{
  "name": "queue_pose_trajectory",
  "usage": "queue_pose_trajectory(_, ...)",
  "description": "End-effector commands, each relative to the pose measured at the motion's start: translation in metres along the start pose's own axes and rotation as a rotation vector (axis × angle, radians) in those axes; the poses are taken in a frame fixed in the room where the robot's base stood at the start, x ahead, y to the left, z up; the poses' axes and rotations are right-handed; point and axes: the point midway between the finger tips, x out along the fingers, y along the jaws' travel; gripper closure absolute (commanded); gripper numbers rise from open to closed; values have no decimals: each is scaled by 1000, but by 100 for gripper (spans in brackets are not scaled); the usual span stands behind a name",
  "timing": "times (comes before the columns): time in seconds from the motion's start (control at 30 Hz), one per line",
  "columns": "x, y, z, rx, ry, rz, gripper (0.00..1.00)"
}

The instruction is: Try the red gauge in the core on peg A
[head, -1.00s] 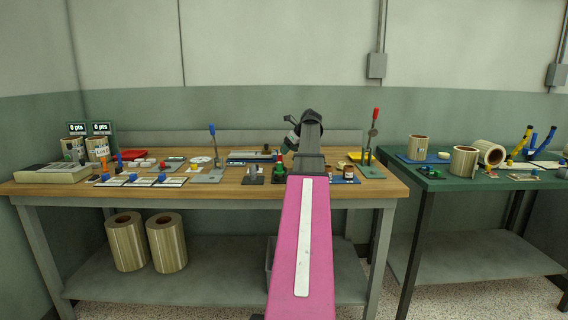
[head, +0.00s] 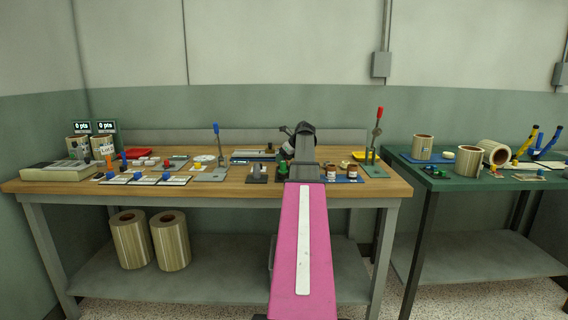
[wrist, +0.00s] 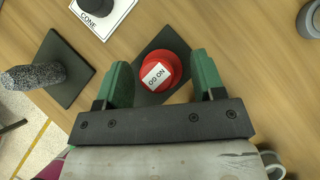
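The red gauge (wrist: 162,70), a round knob with a white "NO GO" label, stands on a dark square plate (wrist: 150,97) in the wrist view. My gripper (wrist: 161,73) is open, with one green finger on each side of the gauge and narrow gaps showing. In the head view my arm hides most of the gripper; a bit of green (head: 282,168) shows beside it. Striped cores stand at the bench's left end, one of them a core (head: 103,148) behind a small card, and others on the green table, such as an upright core (head: 422,147). I cannot read which peg is A.
A grey knurled piece (wrist: 35,76) stands on another dark plate left of the gauge. A card marked "CONE" (wrist: 120,8) lies beyond, and a grey round object (wrist: 310,20) is at upper right. Two levers, blue-topped (head: 216,140) and red-topped (head: 378,125), rise from the bench.

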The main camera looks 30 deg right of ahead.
Motion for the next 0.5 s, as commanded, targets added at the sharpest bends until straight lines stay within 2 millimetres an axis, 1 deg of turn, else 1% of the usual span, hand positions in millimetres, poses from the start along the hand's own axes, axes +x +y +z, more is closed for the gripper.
queue_pose_trajectory(0.03,0,0,0,0,0,0,50)
queue_pose_trajectory(0.07,0,0,0,0,0,0,60)
queue_pose_trajectory(0.1,0,0,0,0,0,0,73)
queue_pose_trajectory(0.13,0,0,0,0,0,0,78)
queue_pose_trajectory(0.33,-1,0,1,0,0,0,78)
queue_pose_trajectory(0.5,-8,0,6,0,-1,0,78)
